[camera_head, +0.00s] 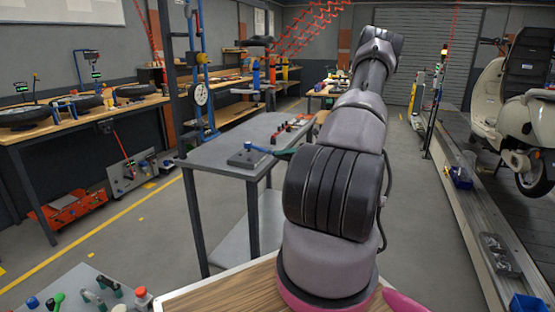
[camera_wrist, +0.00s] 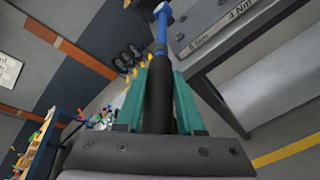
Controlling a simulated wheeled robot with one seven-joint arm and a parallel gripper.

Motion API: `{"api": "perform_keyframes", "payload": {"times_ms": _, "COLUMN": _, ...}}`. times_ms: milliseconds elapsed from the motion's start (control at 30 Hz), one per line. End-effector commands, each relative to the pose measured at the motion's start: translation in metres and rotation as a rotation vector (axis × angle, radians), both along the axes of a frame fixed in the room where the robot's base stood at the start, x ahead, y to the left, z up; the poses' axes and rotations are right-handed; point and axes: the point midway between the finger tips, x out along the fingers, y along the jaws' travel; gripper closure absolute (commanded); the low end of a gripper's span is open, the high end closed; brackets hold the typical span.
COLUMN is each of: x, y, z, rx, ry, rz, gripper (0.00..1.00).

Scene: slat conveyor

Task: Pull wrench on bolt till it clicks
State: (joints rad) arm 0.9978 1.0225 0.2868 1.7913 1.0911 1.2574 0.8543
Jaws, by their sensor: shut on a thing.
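The wrench (camera_wrist: 160,90) has a black handle and a blue shaft and head. In the wrist view it runs up the picture from between the green fingers of my gripper (camera_wrist: 161,75), which is shut on the handle. In the head view the green gripper end (camera_head: 286,154) shows just left of my arm, beside a dark block (camera_head: 247,159) on the grey table. A small blue piece, apparently the wrench's head end, sits over the block. The bolt itself cannot be made out.
The grey table (camera_head: 215,153) carries several small parts and tools at its far end. A scooter (camera_head: 520,110) stands on a ramp at right. Open floor (camera_head: 130,230) lies left of the table.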

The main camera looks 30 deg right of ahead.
Motion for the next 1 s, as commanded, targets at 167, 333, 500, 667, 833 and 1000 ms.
{"api": "perform_keyframes", "payload": {"times_ms": 167, "x": 0.013, "y": -0.024, "z": -0.001, "rx": -0.002, "ry": -0.003, "rz": 0.131, "gripper": 1.00}}
{"api": "perform_keyframes", "payload": {"times_ms": 333, "x": 0.022, "y": -0.040, "z": 0.000, "rx": -0.001, "ry": -0.002, "rz": 0.236, "gripper": 1.00}}
{"api": "perform_keyframes", "payload": {"times_ms": 500, "x": 0.023, "y": -0.047, "z": -0.007, "rx": 0.001, "ry": 0.006, "rz": 0.282, "gripper": 1.00}}
{"api": "perform_keyframes", "payload": {"times_ms": 667, "x": 0.024, "y": -0.047, "z": -0.013, "rx": 0.000, "ry": 0.003, "rz": 0.280, "gripper": 1.00}}
{"api": "perform_keyframes", "payload": {"times_ms": 833, "x": 0.024, "y": -0.047, "z": -0.014, "rx": -0.001, "ry": 0.002, "rz": 0.280, "gripper": 1.00}}
{"api": "perform_keyframes", "payload": {"times_ms": 1000, "x": 0.024, "y": -0.047, "z": -0.014, "rx": -0.001, "ry": 0.002, "rz": 0.280, "gripper": 1.00}}
